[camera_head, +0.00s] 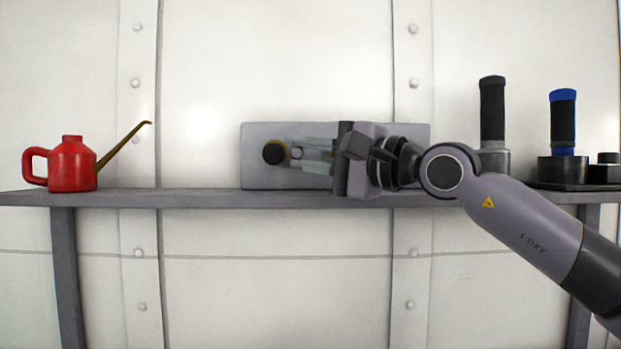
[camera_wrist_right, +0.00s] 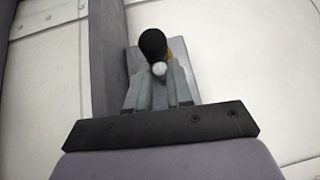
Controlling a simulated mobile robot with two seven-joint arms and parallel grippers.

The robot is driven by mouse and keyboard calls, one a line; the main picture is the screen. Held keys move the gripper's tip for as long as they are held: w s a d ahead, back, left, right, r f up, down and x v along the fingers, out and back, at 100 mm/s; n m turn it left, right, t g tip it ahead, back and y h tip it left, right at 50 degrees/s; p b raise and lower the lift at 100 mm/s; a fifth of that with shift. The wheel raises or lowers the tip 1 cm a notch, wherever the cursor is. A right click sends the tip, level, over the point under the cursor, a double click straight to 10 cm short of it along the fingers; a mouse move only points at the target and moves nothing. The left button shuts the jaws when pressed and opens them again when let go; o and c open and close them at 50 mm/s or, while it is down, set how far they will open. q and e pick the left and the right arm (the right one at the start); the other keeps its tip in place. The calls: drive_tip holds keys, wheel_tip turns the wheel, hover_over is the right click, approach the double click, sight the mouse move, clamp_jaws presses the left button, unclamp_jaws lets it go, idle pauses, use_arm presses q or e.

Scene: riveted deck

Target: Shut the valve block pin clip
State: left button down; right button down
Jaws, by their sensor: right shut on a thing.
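The valve block (camera_head: 255,175) is a grey slab standing on the shelf against the wall. A black round knob (camera_head: 274,152) with a brass edge sticks out on its left part; the knob also shows in the right wrist view (camera_wrist_right: 152,43). My right gripper (camera_head: 303,154) reaches in from the right, just right of the knob. Its fingers are shut on a small pale round-ended part, which looks like the pin clip (camera_wrist_right: 159,69). The fingers and wrist hide most of the clip and the block's right middle. My left gripper is not in view.
A red oil can (camera_head: 72,166) with a long spout stands on the shelf (camera_head: 185,198) at the left. A black-handled tool (camera_head: 492,110) and a blue-topped handle (camera_head: 563,120) on a dark base stand at the right, behind my arm. The shelf between can and block is clear.

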drive_tip(key=shift+t+b, duration=0.35)
drive_tip(key=shift+t, duration=0.05)
drive_tip(key=c, duration=1)
unclamp_jaws()
drive_tip(key=shift+b+v, duration=1)
drive_tip(key=shift+v, duration=2.6)
